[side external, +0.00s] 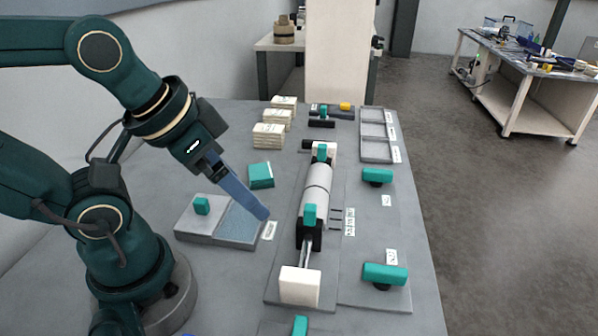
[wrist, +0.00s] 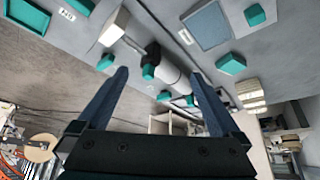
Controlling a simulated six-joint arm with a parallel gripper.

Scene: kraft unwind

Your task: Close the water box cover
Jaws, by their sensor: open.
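The water box (side external: 240,224) is a low grey box left of the roller assembly in the side view, with a blue-grey surface showing in its right part. Its cover (side external: 186,222) is a flat grey slab with a teal knob (side external: 201,205), lying over the left part. In the wrist view the blue-grey surface of the box (wrist: 208,26) is at the top, with the teal knob (wrist: 255,15) to its right. My gripper (side external: 263,213) is open and empty, its blue fingers pointing down across the box's right end. The wrist view shows both fingers (wrist: 160,76) spread apart.
A white roller (side external: 317,190) with teal handles stands right of the box. A teal block (side external: 261,175) lies just behind the box. Stacks of pale sheets (side external: 268,136) and a divided grey tray (side external: 376,135) are farther back. Teal-handled parts (side external: 385,274) sit on the right.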

